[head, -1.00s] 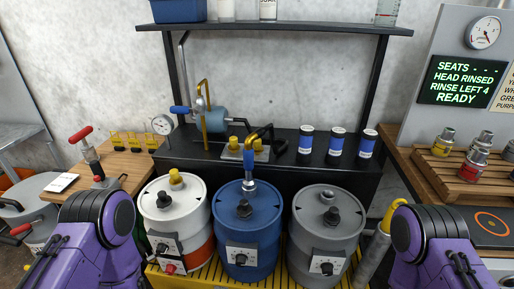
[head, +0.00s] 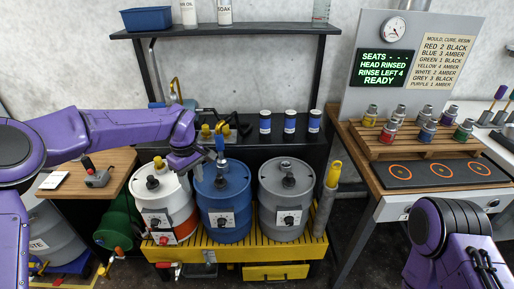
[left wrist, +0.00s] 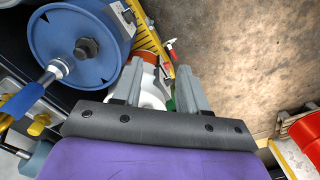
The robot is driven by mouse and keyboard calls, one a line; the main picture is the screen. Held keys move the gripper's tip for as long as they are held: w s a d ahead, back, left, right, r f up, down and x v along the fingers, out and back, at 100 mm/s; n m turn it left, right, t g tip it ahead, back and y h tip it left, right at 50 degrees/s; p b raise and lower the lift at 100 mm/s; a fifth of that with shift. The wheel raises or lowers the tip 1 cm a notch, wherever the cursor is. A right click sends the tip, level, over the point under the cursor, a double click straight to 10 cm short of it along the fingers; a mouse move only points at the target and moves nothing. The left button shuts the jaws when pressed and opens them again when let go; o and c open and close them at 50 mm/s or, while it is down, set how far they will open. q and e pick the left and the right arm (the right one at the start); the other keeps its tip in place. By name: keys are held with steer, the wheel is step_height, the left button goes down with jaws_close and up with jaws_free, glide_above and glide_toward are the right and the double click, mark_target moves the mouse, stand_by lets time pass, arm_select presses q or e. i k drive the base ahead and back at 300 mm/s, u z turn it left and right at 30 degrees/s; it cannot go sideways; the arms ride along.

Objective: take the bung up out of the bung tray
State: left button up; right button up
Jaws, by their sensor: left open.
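The bung tray (head: 216,138) is on the dark bench behind the drums, with yellow bungs (head: 206,130) standing in it. My left arm hides part of it. In the left wrist view, yellow bungs (left wrist: 40,124) show at the lower left, outside the jaws. My left gripper (head: 187,160) hangs above the white drum, beside the blue drum and in front of the tray. In the wrist view its jaws (left wrist: 160,70) are apart, with nothing held between them. My right arm shows at the lower right, but its gripper is out of view.
The white drum (head: 165,208), blue drum (head: 224,190) and grey drum (head: 285,190) stand on a yellow grated stand. Several blue-labelled jars (head: 289,122) stand right of the tray.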

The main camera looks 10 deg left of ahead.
mark_target(226, 133)
steer(key=z, duration=0.3)
steer(key=k, duration=0.6)
steer(key=u, duration=0.95)
steer(key=i, duration=1.55)
steer(key=z, duration=0.85)
steer(key=i, duration=0.45)
steer(key=z, duration=0.35)
